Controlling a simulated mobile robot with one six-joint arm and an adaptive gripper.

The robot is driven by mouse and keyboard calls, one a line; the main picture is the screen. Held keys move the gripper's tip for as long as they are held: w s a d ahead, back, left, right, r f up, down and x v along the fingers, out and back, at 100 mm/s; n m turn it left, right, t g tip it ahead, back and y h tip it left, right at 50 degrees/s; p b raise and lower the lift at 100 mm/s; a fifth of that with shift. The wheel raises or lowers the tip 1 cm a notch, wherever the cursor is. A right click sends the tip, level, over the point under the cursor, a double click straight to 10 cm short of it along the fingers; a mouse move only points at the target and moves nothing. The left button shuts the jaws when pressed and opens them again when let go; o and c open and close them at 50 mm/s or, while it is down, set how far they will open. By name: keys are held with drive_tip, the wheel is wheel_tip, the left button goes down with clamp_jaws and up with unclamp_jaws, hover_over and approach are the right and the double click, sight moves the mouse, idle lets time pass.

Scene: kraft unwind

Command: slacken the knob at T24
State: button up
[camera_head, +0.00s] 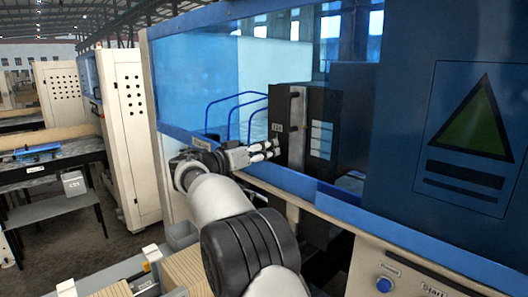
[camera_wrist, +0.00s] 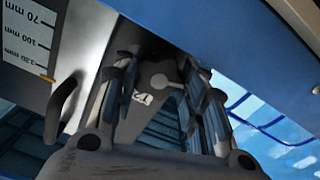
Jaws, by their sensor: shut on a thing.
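The dark upright unit (camera_head: 320,125) stands inside the blue machine opening, with a small white label (camera_head: 277,127) on its near face. The label looks like T24 but is too small to read surely. My gripper (camera_head: 280,148) reaches the unit's face just below this label.
Blue curved tubes (camera_head: 232,105) stand behind. In the wrist view a millimetre scale (camera_wrist: 35,40) and a dark handle (camera_wrist: 60,108) lie at the left.

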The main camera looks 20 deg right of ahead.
drive_tip(key=o, duration=1.1)
drive_tip(key=shift+d, duration=0.1)
drive_tip(key=shift+c, duration=0.2)
drive_tip(key=v, duration=1.2)
drive_tip(key=shift+c, duration=0.3)
